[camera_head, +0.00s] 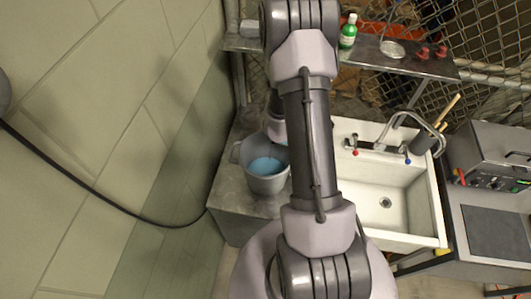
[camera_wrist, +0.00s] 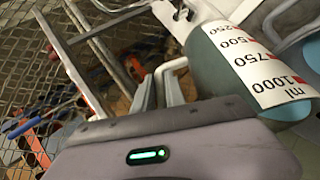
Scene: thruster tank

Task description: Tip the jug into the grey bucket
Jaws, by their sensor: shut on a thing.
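The grey bucket (camera_head: 240,160) stands on a metal stand left of the sink in the head view, with blue liquid in it. My gripper (camera_wrist: 160,90) is shut on the jug's pale handle (camera_wrist: 176,64). In the head view my arm hides the jug and the fingertips. A little blue shows at the wrist view's right edge; whether liquid is pouring cannot be told.
A white sink (camera_head: 420,210) with taps lies right of my arm. A shelf (camera_head: 375,55) behind holds a green bottle (camera_head: 348,32), a dish (camera_head: 392,49) and two red items. A wire fence stands behind. A panelled wall (camera_head: 110,120) and a black hose (camera_head: 75,177) are at left.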

